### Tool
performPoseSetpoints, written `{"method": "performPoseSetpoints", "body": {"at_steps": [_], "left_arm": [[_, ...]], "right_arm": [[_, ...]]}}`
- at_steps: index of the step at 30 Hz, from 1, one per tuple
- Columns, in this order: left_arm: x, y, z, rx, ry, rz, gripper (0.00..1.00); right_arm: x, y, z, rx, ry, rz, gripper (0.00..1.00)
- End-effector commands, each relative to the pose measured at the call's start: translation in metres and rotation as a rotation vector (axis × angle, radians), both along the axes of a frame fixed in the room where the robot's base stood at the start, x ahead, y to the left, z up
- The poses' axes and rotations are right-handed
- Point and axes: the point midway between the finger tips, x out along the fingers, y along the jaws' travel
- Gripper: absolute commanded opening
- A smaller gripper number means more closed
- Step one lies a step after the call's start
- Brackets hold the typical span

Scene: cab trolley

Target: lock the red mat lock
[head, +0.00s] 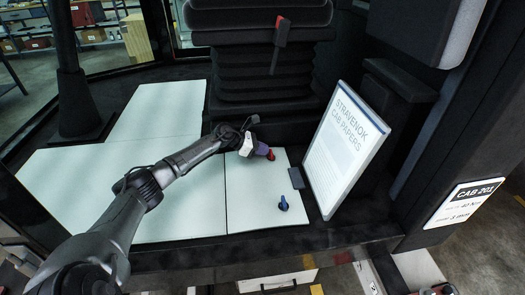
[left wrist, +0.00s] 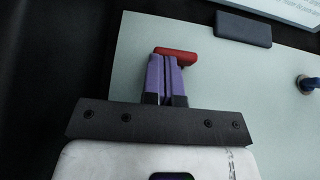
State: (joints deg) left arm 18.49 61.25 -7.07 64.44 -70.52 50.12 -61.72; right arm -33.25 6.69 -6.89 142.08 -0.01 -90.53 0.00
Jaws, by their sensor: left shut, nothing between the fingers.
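The red mat lock (head: 271,156) sits near the upper part of the pale right-hand mat (head: 245,205). In the left wrist view the red lock (left wrist: 180,52) shows as a bar just beyond my purple fingertips, partly hidden by them. My left gripper (head: 262,149) is shut with nothing between its fingers. In the left wrist view the closed fingertips (left wrist: 165,60) are right at the red lock; I cannot tell whether they touch it. My right gripper is not in view.
A blue lock (head: 283,203) stands lower on the same mat. A dark block (head: 297,178) lies at the mat's right edge, beside an upright "Stravenok cab papers" board (head: 345,150). The black bellows seat base (head: 262,75) rises behind. Pale mats on the left are clear.

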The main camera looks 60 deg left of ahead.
Motion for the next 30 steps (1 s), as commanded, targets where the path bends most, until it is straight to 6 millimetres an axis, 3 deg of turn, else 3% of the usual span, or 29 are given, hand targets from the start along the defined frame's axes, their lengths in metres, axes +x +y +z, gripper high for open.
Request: {"method": "performPoseSetpoints", "body": {"at_steps": [30], "left_arm": [[0.0077,0.0051,-0.0007,0.0,0.0,0.001,0.0]], "right_arm": [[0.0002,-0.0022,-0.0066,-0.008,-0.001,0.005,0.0]]}}
